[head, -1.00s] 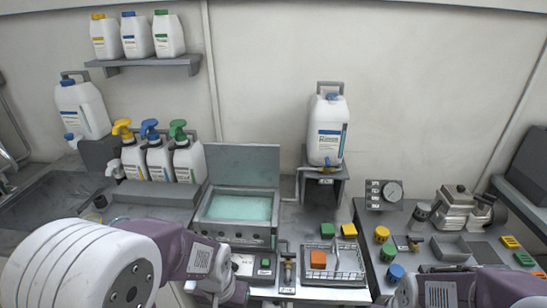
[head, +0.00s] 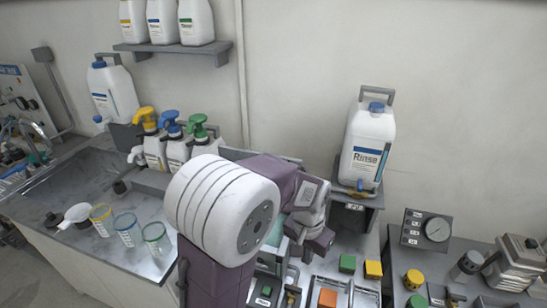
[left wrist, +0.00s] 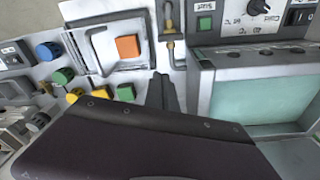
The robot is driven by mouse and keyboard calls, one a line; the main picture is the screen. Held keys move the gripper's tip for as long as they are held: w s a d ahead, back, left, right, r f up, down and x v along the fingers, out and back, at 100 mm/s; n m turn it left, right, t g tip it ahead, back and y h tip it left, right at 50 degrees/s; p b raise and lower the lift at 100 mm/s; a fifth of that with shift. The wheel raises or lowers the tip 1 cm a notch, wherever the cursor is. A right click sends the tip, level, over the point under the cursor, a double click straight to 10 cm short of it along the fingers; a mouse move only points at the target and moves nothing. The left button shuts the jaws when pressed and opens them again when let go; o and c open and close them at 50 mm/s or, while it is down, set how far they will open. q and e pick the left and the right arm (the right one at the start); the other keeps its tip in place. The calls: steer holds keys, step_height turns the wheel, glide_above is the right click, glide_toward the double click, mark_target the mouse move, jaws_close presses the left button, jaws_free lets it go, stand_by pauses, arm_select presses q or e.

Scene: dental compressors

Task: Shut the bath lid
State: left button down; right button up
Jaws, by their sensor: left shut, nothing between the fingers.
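The bath (left wrist: 199,85) is open in the left wrist view, with pale turquoise liquid (left wrist: 262,97) in it. In the head view my left arm covers most of the bath; a little turquoise (head: 275,232) shows beside it. The lid (head: 234,153) shows only as a grey strip behind my arm, apparently still raised. My left gripper (head: 312,243) is shut and empty, reaching over the right side of the bath. Its dark fingers (left wrist: 160,92) show in the left wrist view, apart from the liquid. My right gripper is not in view.
A Rinse jug (head: 368,145) stands on a stand behind and to the right. Pump bottles (head: 177,150) stand left of the bath. Cups (head: 127,228) stand at left.

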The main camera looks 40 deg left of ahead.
arm_select(q)
steer(key=w+a+r+n+t+p, duration=0.1)
steer(key=w+a+r+p, duration=0.4)
steer(key=w+r, duration=0.4)
steer(key=w+a+r+p, duration=0.5)
steer(key=w+r, duration=0.4)
steer(key=w, duration=0.1)
steer(key=w+a+n+p, duration=0.25)
steer(key=a+p, duration=0.65)
steer(key=a, duration=0.7)
steer(key=s+d+f+p, duration=0.1)
steer(key=s+f+p, duration=0.2)
steer(key=f, duration=0.5)
steer(key=shift+f+y+p, duration=0.3)
steer(key=shift+y+p, duration=0.1)
steer(key=shift+p, duration=0.4)
steer(key=shift+d+n, duration=0.15)
steer(key=shift+n, duration=0.1)
